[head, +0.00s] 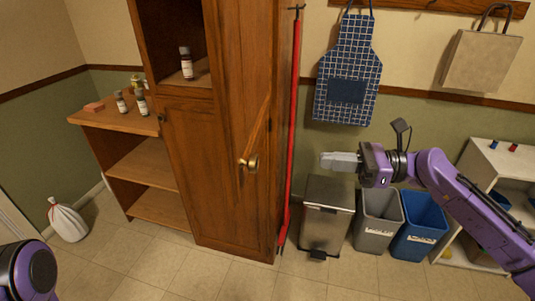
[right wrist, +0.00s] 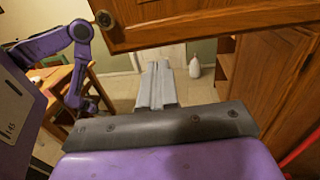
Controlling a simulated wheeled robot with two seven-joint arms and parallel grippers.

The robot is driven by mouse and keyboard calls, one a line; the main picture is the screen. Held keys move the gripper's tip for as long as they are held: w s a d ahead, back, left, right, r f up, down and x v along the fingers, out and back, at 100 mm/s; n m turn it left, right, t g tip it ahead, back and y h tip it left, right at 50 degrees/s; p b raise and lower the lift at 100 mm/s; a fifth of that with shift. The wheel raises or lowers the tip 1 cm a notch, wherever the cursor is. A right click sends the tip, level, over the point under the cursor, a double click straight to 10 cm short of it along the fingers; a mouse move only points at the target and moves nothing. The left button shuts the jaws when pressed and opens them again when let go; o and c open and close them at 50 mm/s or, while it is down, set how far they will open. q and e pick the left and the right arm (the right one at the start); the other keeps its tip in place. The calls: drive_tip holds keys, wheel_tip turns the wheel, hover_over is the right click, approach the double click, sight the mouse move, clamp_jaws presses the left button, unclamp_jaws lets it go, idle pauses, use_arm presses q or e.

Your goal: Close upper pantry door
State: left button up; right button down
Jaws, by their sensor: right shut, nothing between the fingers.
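The upper pantry door (head: 236,80) is brown wood and stands open, swung out from the right side of the pantry (head: 205,185). Its round brass knob (head: 250,163) is near the door's lower free corner. In the right wrist view the door (right wrist: 205,18) crosses the top, with the knob (right wrist: 104,18) at its left end. My right gripper (head: 325,160) is shut and empty, right of the door and apart from the knob in the head view. Its fingers (right wrist: 157,68) point below the door's bottom edge. Only part of my left arm (head: 28,270) shows; its gripper is not clear.
A bottle (head: 186,63) stands in the open upper compartment. The lower pantry door (head: 205,190) is closed. A red pole (head: 293,120) stands beside the pantry. A metal bin (head: 327,215), grey bin (head: 378,220) and blue bin (head: 420,225) stand right. The floor in front is clear.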

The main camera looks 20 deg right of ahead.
drive_tip(key=b+x, duration=0.2)
drive_tip(key=x, duration=1.2)
drive_tip(key=shift+b, duration=0.35)
drive_tip(key=shift+s, duration=0.15)
drive_tip(key=shift+a, duration=0.1)
